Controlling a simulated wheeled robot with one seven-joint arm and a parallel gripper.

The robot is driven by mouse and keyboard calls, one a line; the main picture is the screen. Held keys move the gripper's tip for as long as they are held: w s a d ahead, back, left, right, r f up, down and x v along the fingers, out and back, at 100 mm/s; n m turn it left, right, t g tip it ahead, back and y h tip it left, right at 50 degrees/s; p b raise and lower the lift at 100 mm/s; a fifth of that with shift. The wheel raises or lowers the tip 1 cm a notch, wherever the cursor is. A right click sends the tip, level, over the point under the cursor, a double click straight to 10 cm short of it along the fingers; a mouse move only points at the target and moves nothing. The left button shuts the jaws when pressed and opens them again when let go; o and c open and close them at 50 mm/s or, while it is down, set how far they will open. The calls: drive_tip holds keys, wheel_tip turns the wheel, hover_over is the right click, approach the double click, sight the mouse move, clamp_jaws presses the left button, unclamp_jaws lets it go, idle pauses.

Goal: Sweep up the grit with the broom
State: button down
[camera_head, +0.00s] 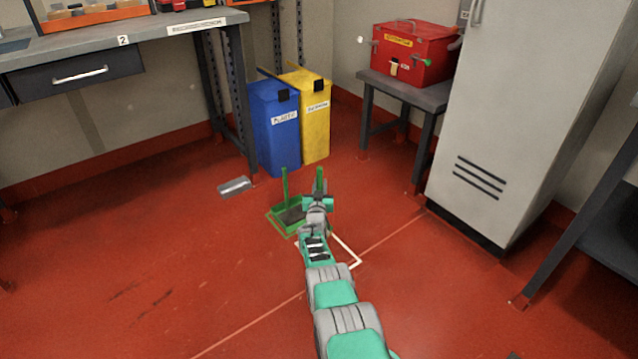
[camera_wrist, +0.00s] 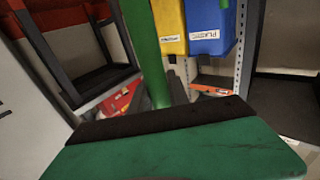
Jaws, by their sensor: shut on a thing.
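My gripper (camera_head: 318,201) is low over the floor in the middle of the head view, shut on a green upright handle (camera_head: 319,179), which I take for the broom's. In the wrist view the green handle (camera_wrist: 147,55) runs up from a dark strip above a broad green surface. I cannot tell whether that surface is the broom or my gripper. The broom's head is not clear. A green dustpan (camera_head: 277,220) with an upright handle lies just left of my gripper, with something dark grey in or over it. I cannot make out any grit for certain.
A blue bin (camera_head: 274,145) and a yellow bin (camera_head: 316,135) stand behind. A silver object (camera_head: 234,187) lies left on the floor. A white floor outline (camera_head: 347,250) is beside my arm. A grey cabinet (camera_head: 535,120) stands right. The front-left floor is open, with dark marks.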

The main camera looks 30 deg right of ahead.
drive_tip(key=s+d+p, duration=0.3)
drive_tip(key=s+p, duration=1.4)
drive_tip(key=s, duration=0.7)
drive_tip(key=shift+s+f, duration=0.15)
drive_tip(key=shift+f, duration=0.15)
drive_tip(key=shift+f+b, duration=0.9)
drive_tip(key=shift+f, duration=0.05)
